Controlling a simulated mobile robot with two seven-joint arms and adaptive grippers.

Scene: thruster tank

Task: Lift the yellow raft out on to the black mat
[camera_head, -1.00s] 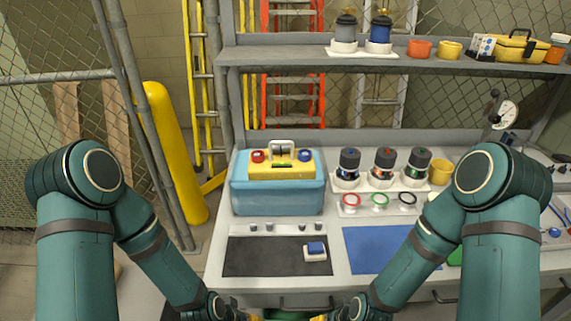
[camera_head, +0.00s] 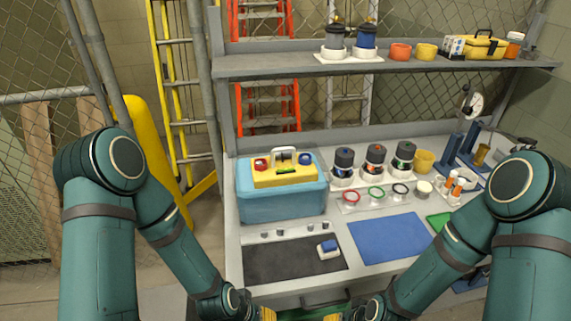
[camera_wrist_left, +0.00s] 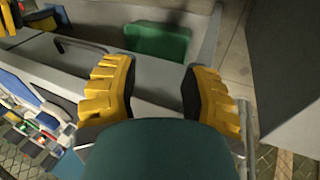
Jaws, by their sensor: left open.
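The yellow raft (camera_head: 286,176) floats or sits at the top of the blue tank (camera_head: 281,205), at the left of the bench. It carries a red cap, a blue cap and a pale handle (camera_head: 285,154). The black mat (camera_head: 293,264) lies on the bench in front of the tank, with a small blue and white block (camera_head: 328,249) on its right part. My left gripper is low at the bottom edge of the head view, in front of the bench. In the left wrist view its yellow fingers (camera_wrist_left: 155,95) are apart with nothing between them. My right gripper is barely visible at the bottom edge.
A blue mat (camera_head: 388,239) lies right of the black mat. Small knobs stand between tank and black mat. Several dark-topped jars (camera_head: 374,160) and rings stand right of the tank. A shelf (camera_head: 380,66) spans above the bench, holding canisters and cups.

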